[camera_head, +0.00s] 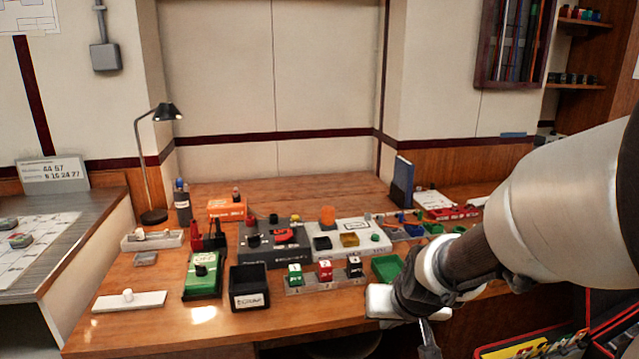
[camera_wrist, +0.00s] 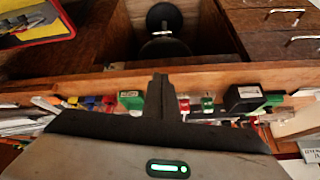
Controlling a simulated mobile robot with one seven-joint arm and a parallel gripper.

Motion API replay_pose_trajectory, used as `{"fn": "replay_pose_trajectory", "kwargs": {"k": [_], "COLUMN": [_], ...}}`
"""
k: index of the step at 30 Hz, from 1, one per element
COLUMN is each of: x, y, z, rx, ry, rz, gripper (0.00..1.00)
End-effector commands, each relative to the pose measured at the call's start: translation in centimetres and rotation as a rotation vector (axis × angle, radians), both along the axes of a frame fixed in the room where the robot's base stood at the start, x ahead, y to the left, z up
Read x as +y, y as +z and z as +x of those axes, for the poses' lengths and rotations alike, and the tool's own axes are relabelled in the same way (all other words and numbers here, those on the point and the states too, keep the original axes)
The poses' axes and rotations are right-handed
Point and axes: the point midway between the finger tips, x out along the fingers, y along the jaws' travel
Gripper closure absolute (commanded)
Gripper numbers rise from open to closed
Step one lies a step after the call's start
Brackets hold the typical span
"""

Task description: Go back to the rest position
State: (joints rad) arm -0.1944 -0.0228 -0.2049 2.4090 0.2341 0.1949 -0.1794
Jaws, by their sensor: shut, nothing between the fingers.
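My arm comes in from the right side of the head view, and my gripper (camera_head: 430,342) points down at the front edge of the wooden bench (camera_head: 215,336). In the wrist view the two dark fingers of my gripper (camera_wrist: 160,82) are together with nothing between them. The gripper looks apart from the bench items. Part of the bench's right side is hidden behind my arm.
Near my gripper are a green tray (camera_head: 387,267) and a row of small green, red and black blocks (camera_head: 325,271). A black box (camera_head: 249,288) and a green device (camera_head: 203,275) stand further left. A yellow-and-red case (camera_head: 515,349) lies low at right.

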Motion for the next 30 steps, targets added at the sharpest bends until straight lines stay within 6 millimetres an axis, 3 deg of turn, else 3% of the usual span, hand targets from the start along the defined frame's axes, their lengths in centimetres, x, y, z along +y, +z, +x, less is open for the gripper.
{"fn": "replay_pose_trajectory", "kwargs": {"k": [1,6,12,19,21,30], "x": [0.3,0.8,0.3,-0.7,-0.8,-0.7], "y": [2.6,7.6,10.4,12.2,14.5,21.4], "z": [-1.5,-7.3,-12.6,-17.8,-18.0,-17.8], "rx": [-0.010,0.019,0.044,0.065,0.073,0.073], "ry": [0.014,0.052,0.057,0.031,0.029,0.031], "rz": [0.020,0.029,-0.008,-0.069,-0.071,-0.069], "gripper": [1.00,1.00,1.00,1.00,1.00,1.00]}}
